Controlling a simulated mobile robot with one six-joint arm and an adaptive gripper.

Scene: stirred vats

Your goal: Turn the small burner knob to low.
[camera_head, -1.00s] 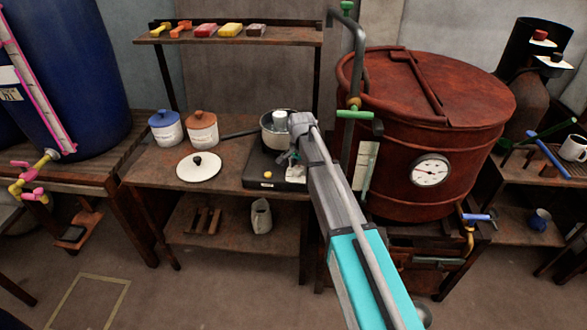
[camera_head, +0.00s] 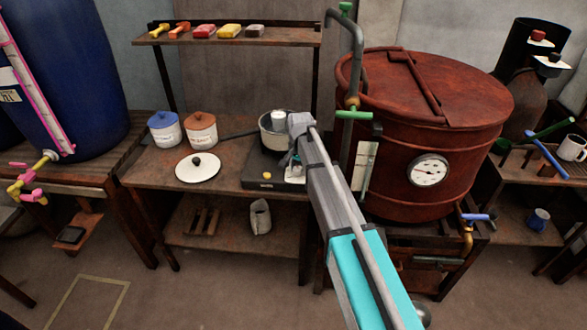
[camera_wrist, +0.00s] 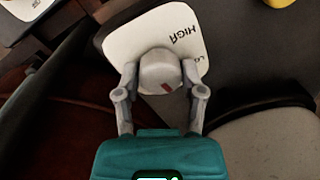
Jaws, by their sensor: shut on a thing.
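The small burner knob (camera_wrist: 158,70) is a grey round knob with a red mark on it, in the upper middle of the wrist view. It sits on a white dial plate (camera_wrist: 124,42) lettered HIGH, with a second, partly hidden word at the right edge. My gripper (camera_wrist: 162,88) has one finger on each side of the knob and is shut on it. The red mark shows between the fingers, toward my palm. In the head view, the burner (camera_head: 252,172) is a dark box on the bench. My gripper largely hides the knob there.
A pot (camera_head: 268,137) with a long handle stands on the burner. A white lid (camera_head: 198,167) and two lidded jars, one blue-topped (camera_head: 166,131) and one orange-topped (camera_head: 201,130), are to its left. A big rusty vat (camera_head: 395,150) stands close on the right of my arm.

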